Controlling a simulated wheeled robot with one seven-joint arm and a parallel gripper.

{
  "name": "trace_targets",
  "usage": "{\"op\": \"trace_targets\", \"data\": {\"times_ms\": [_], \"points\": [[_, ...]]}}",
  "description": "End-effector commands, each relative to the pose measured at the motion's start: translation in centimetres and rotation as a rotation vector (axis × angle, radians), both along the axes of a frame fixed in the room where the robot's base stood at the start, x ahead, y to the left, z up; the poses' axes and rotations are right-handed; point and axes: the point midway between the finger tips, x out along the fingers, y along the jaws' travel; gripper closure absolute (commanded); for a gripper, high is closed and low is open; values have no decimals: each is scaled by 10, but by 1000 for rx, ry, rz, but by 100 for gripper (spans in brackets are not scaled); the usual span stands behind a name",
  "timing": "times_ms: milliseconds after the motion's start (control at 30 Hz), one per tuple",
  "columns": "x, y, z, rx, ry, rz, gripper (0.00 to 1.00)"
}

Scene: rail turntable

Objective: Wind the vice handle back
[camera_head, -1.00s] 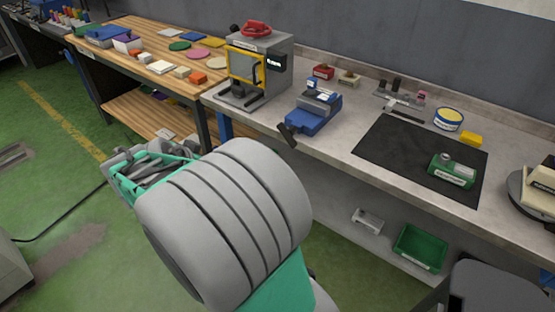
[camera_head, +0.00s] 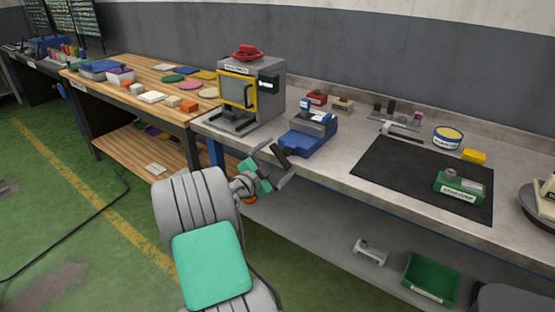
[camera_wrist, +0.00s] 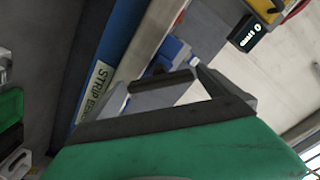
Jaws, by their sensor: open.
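The blue vice (camera_head: 305,138) with a grey top stands at the front edge of the grey bench. Its dark handle (camera_head: 281,156) sticks out past that edge, tilted. My gripper (camera_head: 274,166) is open beside the handle, just off the bench front, with one finger on either side of it in the head view. I cannot tell whether they touch. In the wrist view, the open fingers of my gripper (camera_wrist: 158,88) frame a dark bar, which looks like the handle. Part of the blue vice (camera_wrist: 178,52) shows behind it. The rest of the vice is hidden there.
A grey machine (camera_head: 258,85) with a yellow-framed door stands left of the vice. A black mat (camera_head: 400,165) with a green block (camera_head: 460,188) lies to the right. A green bin (camera_head: 432,278) sits on the shelf below. Green floor in front is clear.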

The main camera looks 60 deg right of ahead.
Motion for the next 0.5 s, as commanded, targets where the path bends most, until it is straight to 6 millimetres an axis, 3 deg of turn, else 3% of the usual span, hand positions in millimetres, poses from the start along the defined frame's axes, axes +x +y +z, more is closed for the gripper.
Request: {"op": "trace_targets", "data": {"times_ms": [133, 500], "points": [[0, 0, 0, 0, 0, 0, 2], [0, 1, 0, 1, 0, 1, 32]]}}
